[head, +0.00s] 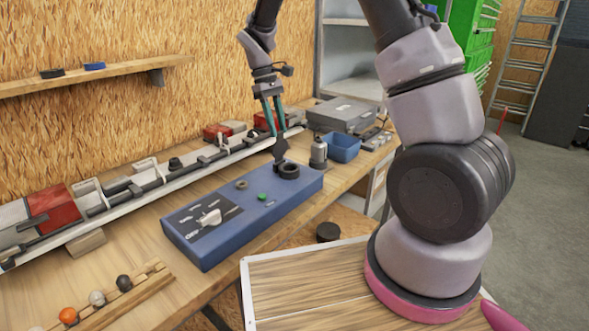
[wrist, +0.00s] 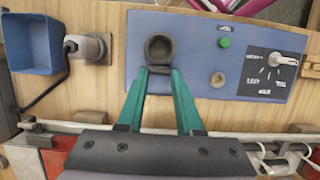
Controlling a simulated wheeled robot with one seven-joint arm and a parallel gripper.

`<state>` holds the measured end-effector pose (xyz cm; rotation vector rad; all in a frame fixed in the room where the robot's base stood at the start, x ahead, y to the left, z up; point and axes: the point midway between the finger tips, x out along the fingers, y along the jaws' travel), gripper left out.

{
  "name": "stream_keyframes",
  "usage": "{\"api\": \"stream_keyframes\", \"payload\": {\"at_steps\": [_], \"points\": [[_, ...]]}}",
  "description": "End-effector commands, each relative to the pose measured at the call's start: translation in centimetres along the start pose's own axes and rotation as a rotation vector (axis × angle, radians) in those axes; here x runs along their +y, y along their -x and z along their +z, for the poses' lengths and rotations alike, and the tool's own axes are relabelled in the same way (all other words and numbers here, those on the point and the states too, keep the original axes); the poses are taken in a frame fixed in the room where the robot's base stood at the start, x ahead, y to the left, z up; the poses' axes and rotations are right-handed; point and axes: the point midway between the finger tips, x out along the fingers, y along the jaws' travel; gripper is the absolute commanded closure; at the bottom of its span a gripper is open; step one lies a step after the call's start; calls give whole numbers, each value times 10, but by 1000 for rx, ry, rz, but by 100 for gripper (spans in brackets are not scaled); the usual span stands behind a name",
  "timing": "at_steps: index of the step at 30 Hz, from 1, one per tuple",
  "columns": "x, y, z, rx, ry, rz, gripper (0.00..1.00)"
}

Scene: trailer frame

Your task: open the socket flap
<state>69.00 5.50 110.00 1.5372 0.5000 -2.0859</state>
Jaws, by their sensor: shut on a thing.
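The blue socket panel (head: 232,222) lies on the bench. Its round black socket (head: 289,171) is near the far right end, and the open ring (wrist: 159,48) shows from above in the wrist view. The dark socket flap (head: 280,149) stands raised at the back of the ring. My gripper (head: 277,136) comes down from above with its teal fingers shut on the flap. In the wrist view, the fingertips (wrist: 161,71) are on either side of the flap's edge, which is partly hidden between them.
A grey plug (head: 318,153) stands right of the panel, beside a blue bin (head: 343,148). A rail (head: 150,187) with fittings runs behind the panel. A green button (head: 262,197) and a rotary switch (head: 208,218) are on the panel. A rack of small balls (head: 97,298) is front left.

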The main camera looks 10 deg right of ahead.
Motion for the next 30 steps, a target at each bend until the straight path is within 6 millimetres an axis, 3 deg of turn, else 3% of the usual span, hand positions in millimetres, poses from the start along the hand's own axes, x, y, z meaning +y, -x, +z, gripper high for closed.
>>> {"api": "stream_keyframes", "payload": {"at_steps": [16,24,25,27,30], "points": [[0,6,-26,2,1,1,85],[0,7,-28,2,0,1,85],[0,7,-28,2,0,1,54],[0,7,-27,2,0,1,30],[0,7,-27,1,0,1,30]]}}
